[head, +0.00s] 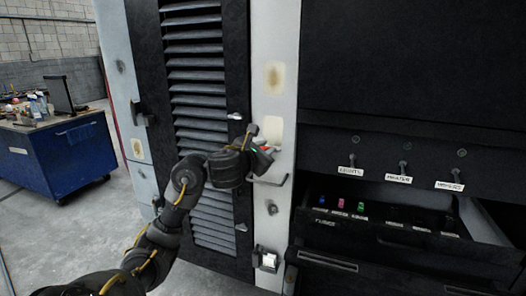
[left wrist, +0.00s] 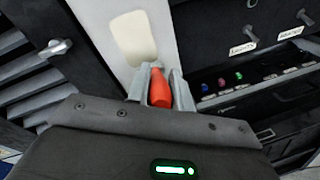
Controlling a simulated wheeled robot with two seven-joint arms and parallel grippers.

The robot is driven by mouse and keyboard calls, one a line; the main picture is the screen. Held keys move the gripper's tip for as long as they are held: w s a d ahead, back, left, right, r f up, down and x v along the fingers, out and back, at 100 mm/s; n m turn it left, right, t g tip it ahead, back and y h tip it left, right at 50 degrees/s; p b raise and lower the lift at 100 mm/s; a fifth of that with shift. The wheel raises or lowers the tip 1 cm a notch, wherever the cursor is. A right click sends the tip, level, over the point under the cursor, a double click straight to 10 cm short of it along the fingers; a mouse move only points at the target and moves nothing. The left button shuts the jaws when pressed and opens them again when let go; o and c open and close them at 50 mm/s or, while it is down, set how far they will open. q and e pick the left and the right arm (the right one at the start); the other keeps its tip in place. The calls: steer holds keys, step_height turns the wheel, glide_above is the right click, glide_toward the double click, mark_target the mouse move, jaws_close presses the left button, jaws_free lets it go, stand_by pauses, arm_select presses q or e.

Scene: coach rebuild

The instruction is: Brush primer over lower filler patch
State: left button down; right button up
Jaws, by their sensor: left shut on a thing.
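The lower filler patch (head: 274,131) is a pale cream rectangle on the white post, and it also shows in the left wrist view (left wrist: 134,39). An upper patch (head: 275,77), with a brownish edge, sits above it. My left gripper (head: 262,158) is just below the lower patch, in front of the post. In the left wrist view its fingers are shut on a red-orange object (left wrist: 159,88), seemingly the brush handle. The bristles are not visible, so I cannot tell whether they touch the patch. My right gripper is not in view.
A louvred dark door (head: 200,110) stands left of the post. An open drawer (head: 460,240) with small coloured items juts out at right, below labelled switches. A blue cart (head: 65,150) stands far left.

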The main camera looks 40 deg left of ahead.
arm_select(q)
steer(key=shift+w, duration=0.15)
steer(key=shift+r+p, duration=1.6)
steer(key=shift+r, duration=0.45)
steer(key=shift+r+p, duration=1.5)
steer(key=shift+r, duration=0.3)
step_height(320, 180, up, 4)
steer(key=p, duration=0.3)
steer(key=shift+a+f, duration=0.1)
steer(key=shift+f, duration=0.1)
steer(key=shift+a, duration=0.1)
